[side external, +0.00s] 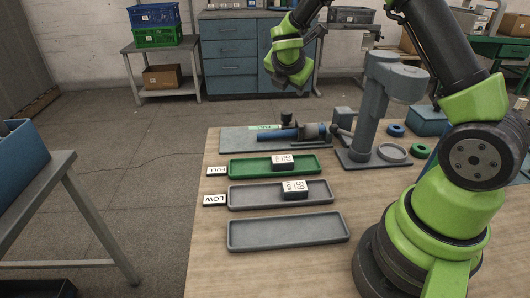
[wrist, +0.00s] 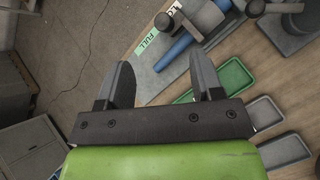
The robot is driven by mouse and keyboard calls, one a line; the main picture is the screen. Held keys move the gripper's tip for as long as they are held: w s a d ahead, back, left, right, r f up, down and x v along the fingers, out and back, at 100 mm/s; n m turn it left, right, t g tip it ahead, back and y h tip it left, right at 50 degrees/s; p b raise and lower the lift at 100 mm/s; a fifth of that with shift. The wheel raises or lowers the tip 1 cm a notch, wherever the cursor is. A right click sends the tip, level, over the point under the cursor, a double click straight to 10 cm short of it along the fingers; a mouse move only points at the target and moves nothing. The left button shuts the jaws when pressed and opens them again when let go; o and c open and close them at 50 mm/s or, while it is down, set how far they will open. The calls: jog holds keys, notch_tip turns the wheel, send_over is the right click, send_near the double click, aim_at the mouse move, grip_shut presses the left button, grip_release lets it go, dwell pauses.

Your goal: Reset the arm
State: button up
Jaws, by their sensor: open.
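My gripper (side external: 298,76) hangs high at the back of the table, above and apart from everything on it. In the wrist view its two dark fingers (wrist: 157,75) are spread wide with nothing between them. Below in that view lie a grey plate (wrist: 152,82) with a green FULL label (wrist: 148,42) and a blue cylinder (wrist: 174,52). The green tray (side external: 237,170) holds a white block with dark digits (side external: 283,161). The middle grey tray (side external: 245,196) holds another such block (side external: 294,189). The front grey tray (side external: 288,231) is empty.
A grey post with an overhanging head (side external: 365,115) stands right of the plate. Blue (side external: 397,130) and green (side external: 420,151) rings and a blue bin (side external: 427,121) lie near it. FULL (side external: 217,171) and LOW (side external: 214,200) cards stand left of the trays. Air around my gripper looks clear.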

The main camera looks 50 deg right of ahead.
jog(key=s+a+r+m+t+y, duration=0.1)
jog(key=s+a+r+m+y, duration=0.3)
jog(key=s+a+m, duration=0.6)
jog(key=s+a+r+m+t+y, duration=0.2)
jog(key=s+a+r+m+y, duration=0.3)
jog(key=s+m, duration=0.8)
jog(key=a+r, duration=0.3)
jog(key=a, duration=0.2)
jog(key=shift+r+y, duration=0.3)
jog(key=shift+r, duration=0.1)
